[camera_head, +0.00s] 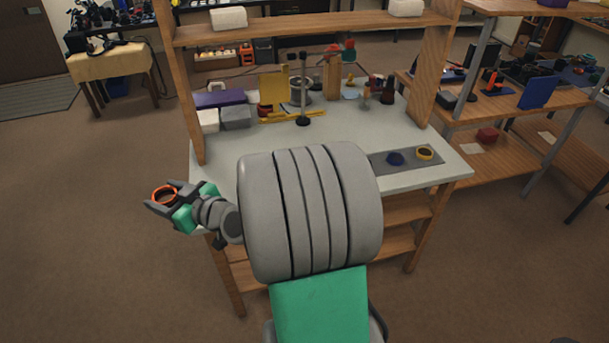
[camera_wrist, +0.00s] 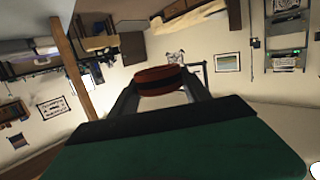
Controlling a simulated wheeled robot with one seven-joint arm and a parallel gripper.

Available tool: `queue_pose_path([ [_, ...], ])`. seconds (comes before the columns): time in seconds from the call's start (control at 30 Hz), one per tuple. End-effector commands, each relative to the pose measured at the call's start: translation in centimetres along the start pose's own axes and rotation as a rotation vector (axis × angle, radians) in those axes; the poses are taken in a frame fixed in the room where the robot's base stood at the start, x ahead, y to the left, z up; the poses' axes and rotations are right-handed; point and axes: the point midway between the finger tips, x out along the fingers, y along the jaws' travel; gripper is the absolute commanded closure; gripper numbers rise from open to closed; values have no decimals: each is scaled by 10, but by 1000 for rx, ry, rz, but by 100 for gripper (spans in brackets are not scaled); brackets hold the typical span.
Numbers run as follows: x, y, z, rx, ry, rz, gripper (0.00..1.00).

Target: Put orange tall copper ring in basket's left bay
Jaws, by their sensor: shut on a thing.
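My gripper (camera_head: 160,201) is shut on the orange ring (camera_head: 165,190), which is dark inside. It holds the ring in the air off the left front of the workbench, over the floor. In the wrist view the orange ring (camera_wrist: 160,80) sits between the two fingertips, with a dark band across its side. I cannot make out a basket with bays in either view; my arm covers the middle and front of the bench top.
The workbench (camera_head: 280,133) has a grey mat (camera_head: 435,157) at its right with a dark blue piece (camera_head: 396,158) and a yellow ring (camera_head: 424,153). Grey and white boxes, a yellow stand (camera_head: 273,88) and tools line the back. A wooden post (camera_head: 180,85) rises at the left.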

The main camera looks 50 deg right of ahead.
Motion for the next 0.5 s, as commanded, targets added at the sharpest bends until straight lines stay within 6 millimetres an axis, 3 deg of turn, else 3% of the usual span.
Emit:
queue_pose_path([
  [0.03, -3, 23, 22, 1, 6, 48, 89],
  [0.17, -28, 88, 48, 25, 9, 186, 89],
  [0.3, -74, 155, 78, 58, 6, 359, 89],
  [0.4, -110, 191, 94, 83, 2, 474, 89],
  [0.5, -139, 213, 103, 103, -1, 558, 89],
])
